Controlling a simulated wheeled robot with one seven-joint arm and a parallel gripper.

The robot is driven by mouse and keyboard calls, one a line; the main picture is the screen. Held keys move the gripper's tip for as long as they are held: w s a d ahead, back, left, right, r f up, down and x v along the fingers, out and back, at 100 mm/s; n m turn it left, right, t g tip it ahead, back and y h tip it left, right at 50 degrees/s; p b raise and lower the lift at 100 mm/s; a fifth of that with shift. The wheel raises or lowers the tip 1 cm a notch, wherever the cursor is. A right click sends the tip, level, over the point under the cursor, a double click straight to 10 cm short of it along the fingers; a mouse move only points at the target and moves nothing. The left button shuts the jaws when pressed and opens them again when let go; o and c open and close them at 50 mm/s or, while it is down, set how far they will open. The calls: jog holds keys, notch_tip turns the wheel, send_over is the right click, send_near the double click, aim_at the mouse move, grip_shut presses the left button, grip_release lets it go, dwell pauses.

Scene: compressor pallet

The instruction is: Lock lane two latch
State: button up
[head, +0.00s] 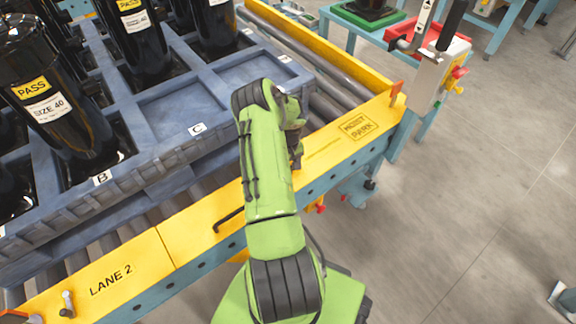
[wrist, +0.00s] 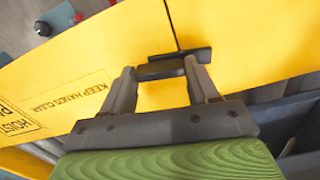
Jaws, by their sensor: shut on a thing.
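A dark latch bar (wrist: 178,64) lies on the yellow rail (wrist: 245,35) in the wrist view, beside a seam in the rail. My gripper (wrist: 162,74) is shut on this bar, with one finger toward each end. In the head view my green arm reaches over the rail and hides the jaws. A thin black bent bar (head: 228,219) shows on the rail just left of my arm; I cannot tell if it is part of the same latch. The LANE 2 label (head: 110,280) is on the rail at lower left, next to a small silver pin (head: 67,304).
A blue-grey pallet (head: 205,140) holding several black compressors (head: 45,105) stands on rollers behind the rail. The rail's HOIST PARK mark (head: 357,127) is right of my arm. A grey control box (head: 430,80) with coloured knobs stands at the rail's right end. Floor (head: 480,200) at right is mostly clear.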

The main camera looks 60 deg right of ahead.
jog(key=shift+n, duration=0.9)
jog(key=o, duration=1.1)
jog(key=shift+c, duration=0.2)
notch_tip(320, 180, up, 16)
jog(key=p, duration=0.4)
jog(key=shift+f+p, duration=0.15)
jog(key=shift+p, duration=0.2)
